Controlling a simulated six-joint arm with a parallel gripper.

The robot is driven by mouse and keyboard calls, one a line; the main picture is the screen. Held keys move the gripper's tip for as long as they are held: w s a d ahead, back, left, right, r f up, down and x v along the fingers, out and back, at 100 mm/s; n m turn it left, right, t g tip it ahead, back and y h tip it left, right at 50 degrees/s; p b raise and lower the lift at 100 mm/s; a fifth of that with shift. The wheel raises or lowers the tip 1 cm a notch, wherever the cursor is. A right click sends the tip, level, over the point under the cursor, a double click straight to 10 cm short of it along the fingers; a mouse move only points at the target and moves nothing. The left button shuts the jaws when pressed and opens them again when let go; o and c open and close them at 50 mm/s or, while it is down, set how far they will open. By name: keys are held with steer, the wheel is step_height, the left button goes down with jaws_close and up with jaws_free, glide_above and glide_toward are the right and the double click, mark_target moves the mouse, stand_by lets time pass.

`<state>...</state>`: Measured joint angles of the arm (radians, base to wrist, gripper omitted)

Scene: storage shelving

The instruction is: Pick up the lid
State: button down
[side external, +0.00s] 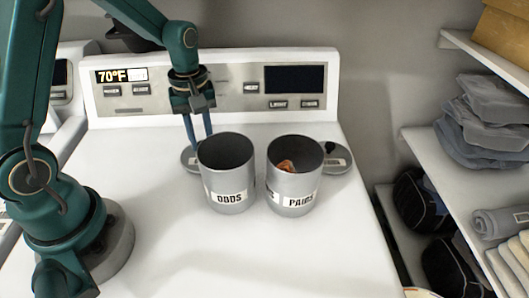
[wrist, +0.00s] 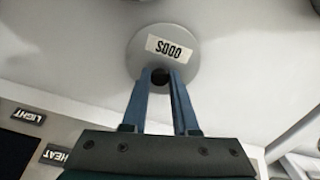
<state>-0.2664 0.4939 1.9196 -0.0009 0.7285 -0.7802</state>
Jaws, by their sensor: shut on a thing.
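A round grey lid with an ODDS label (wrist: 162,58) lies in the wrist view, label upside down there. Its dark knob (wrist: 160,76) is between the two blue fingertips of my gripper (wrist: 160,82), which is shut on it. In the side view my gripper (side external: 199,138) points down behind the ODDS can, and the lid (side external: 188,159) shows partly at the can's left. The open ODDS can (side external: 228,175) hides the rest of that lid. I cannot tell whether the lid touches the surface. A second lid (side external: 338,158) with a black knob lies behind the PAIRS can.
The open PAIRS can (side external: 294,178) stands right of the ODDS can with something orange inside. Both stand on a white machine top (side external: 165,240), clear in front. A control panel (side external: 225,85) rises behind. Shelves with folded cloth (side external: 488,120) stand at right.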

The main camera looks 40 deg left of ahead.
steer(key=shift+r, duration=0.6)
step_height(320, 180, up, 2)
steer(key=shift+r, duration=0.15)
steer(key=s+a, duration=0.5)
steer(key=a, duration=0.1)
steer(key=s+a, duration=0.6)
steer(key=shift+s+a, duration=0.3)
steer(key=shift+a, duration=0.05)
steer(key=shift+s+a, duration=0.15)
steer(key=shift+r, duration=0.3)
step_height(320, 180, up, 6)
steer(key=w+d, duration=0.1)
step_height(320, 180, up, 4)
glide_above(189, 159)
steer(key=w+d+f, duration=0.1)
steer(key=d, duration=1.1)
steer(key=shift+w+f+n, duration=0.15)
steer(key=shift+f+n, duration=0.15)
steer(key=shift+f, duration=0.05)
